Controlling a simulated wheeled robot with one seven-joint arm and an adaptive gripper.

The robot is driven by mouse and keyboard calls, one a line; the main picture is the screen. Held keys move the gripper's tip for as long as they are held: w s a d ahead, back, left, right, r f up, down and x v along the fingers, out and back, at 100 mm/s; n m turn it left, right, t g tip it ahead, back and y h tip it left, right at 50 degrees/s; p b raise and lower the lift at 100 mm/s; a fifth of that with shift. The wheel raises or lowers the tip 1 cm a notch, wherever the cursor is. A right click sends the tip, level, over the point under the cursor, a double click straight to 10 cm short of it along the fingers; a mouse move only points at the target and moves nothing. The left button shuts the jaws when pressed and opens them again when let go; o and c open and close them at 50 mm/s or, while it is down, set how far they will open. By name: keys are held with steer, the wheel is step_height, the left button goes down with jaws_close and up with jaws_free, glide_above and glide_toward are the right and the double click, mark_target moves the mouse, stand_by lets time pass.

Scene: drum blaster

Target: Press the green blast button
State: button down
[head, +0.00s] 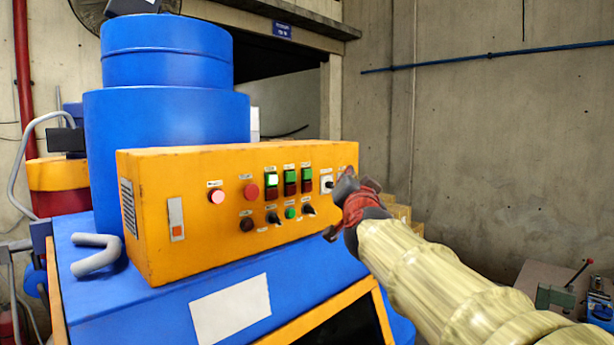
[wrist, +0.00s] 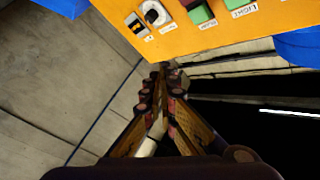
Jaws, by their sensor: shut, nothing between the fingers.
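The orange control panel (head: 200,225) sits on the front of the blue machine. Its upper right has several green buttons with red ones below them; the left green button (head: 272,179) is lit, with a middle one (head: 290,175) and a right one (head: 307,174). A round green button (head: 290,213) sits lower. Panel labels are too small to read in the head view, so I cannot tell which is blast. The wrist view shows green buttons (wrist: 201,14), one label reading "LIGHT". My gripper (head: 345,187) is shut and empty, near the panel's right end; contact cannot be told.
A selector knob (head: 326,183) is close to my gripper at the panel's right end. The blue drum (head: 165,115) rises behind the panel. A bare concrete wall (head: 500,130) stands at right.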

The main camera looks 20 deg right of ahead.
steer(key=shift+s+a, duration=0.1)
steer(key=shift+a, duration=0.05)
steer(key=p, duration=0.4)
glide_toward(316, 167)
steer(key=shift+w+d+r, duration=0.15)
steer(key=shift+w+d, duration=0.35)
steer(key=shift+w+d+r, duration=0.2)
steer(key=shift+w+d, duration=0.3)
steer(key=shift+w, duration=0.05)
steer(key=shift+w, duration=0.1)
stand_by(0.7)
steer(key=shift+w+a+p, duration=0.15)
steer(key=shift+w+p, duration=0.15)
steer(key=shift+w+a+p, duration=0.2)
steer(key=shift+w+p, duration=0.1)
steer(key=shift+w, duration=0.15)
stand_by(0.9)
steer(key=shift+s, duration=0.1)
steer(key=shift+s+d+b, duration=0.35)
steer(key=shift+s+b, duration=0.05)
steer(key=shift+s, duration=0.35)
